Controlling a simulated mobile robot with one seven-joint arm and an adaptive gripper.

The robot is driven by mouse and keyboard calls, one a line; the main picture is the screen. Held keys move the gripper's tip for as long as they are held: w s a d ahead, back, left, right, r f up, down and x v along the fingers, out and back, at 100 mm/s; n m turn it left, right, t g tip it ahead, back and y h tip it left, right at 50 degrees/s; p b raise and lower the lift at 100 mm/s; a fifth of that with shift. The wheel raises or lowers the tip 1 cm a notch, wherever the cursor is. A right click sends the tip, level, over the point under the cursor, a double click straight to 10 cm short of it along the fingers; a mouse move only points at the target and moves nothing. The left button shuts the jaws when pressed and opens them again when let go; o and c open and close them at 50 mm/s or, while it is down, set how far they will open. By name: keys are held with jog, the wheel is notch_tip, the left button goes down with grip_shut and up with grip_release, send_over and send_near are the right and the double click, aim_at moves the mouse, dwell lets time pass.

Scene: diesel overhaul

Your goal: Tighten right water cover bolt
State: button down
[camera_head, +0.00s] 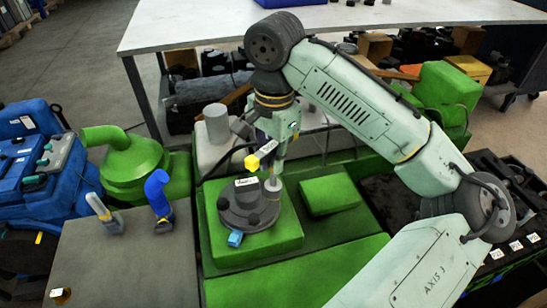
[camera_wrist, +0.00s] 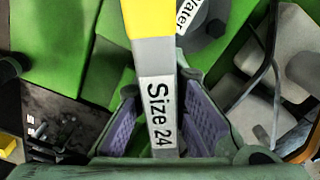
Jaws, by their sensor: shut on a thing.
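My gripper (camera_head: 276,150) is shut on a grey tool with a yellow end (camera_head: 252,161), labelled "Size 24"; the tool (camera_wrist: 155,75) stands between the purple finger pads in the wrist view. The water cover (camera_head: 240,212) is a dark grey round part with a white label, on a green block. My gripper is above it, and the yellow end is above the cover's back part. A small light grey piece (camera_head: 273,184) stands at the cover's right edge; I cannot tell whether it is the right bolt. The cover (camera_wrist: 208,22) shows partly at the top of the wrist view, behind the tool.
A blue clip-like piece (camera_head: 235,238) is at the cover's front edge. A grey table (camera_head: 125,265) at left holds a blue-handled tool (camera_head: 158,192) and a grey-handled tool (camera_head: 103,213). A raised green block (camera_head: 330,195) lies right of the cover. A white workbench (camera_head: 350,18) stands behind.

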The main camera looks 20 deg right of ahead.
jog(key=m, duration=0.4)
jog(key=shift+r, duration=0.1)
